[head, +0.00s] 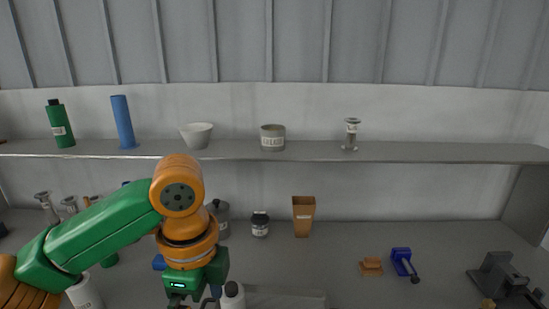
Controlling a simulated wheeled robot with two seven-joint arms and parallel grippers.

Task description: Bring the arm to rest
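My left arm comes in from the left in green and orange and reaches over the worktop. My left gripper (190,299) points down at the bottom edge of the head view. Its fingers are mostly cut off by the frame, so I cannot tell whether they are open or shut, or whether they hold anything. A white bottle (232,296) stands just right of the gripper; I cannot tell whether they touch. My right gripper does not show.
A shelf (400,152) crosses above, bearing a green bottle (60,125), a blue cylinder (123,122), a white bowl (197,136) and a grey tub (272,138). On the worktop stand a brown tapered container (303,216), a dark-lidded jar (260,225) and a blue vise (402,262).

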